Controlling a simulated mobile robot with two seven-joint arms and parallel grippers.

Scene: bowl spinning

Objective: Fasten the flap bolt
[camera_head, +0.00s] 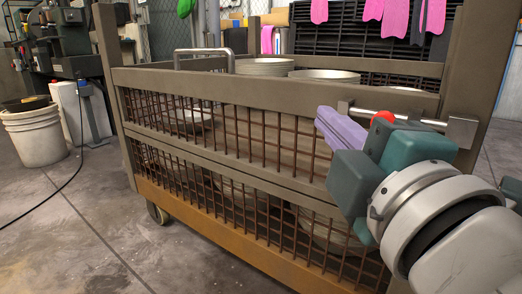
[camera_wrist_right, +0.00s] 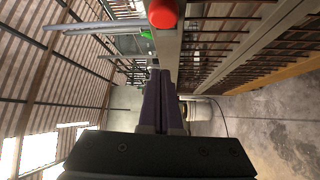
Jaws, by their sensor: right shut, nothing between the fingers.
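The flap bolt (camera_head: 417,121) is a pale metal rod near the upper right of the cage front, with a red knob (camera_head: 383,117) on it. A grey metal block (camera_head: 462,130) sits at its right end by the post; I cannot tell how deep the rod sits in it. In the wrist view the knob (camera_wrist_right: 163,13) is at the top edge, with the rod (camera_wrist_right: 95,26) running left. My right gripper (camera_head: 322,124) has purple fingers, shut and empty, left of the knob and in front of the upper flap (camera_head: 250,96). Its fingers also show in the wrist view (camera_wrist_right: 158,75). My left gripper is out of view.
The mesh-sided cage cart (camera_head: 200,205) holds stacked bowls (camera_head: 265,66). A U-shaped metal handle (camera_head: 203,52) stands on the top rail at left. A white bucket (camera_head: 36,135) and a machine stand far left. The floor left of the cart is largely clear, apart from a cable.

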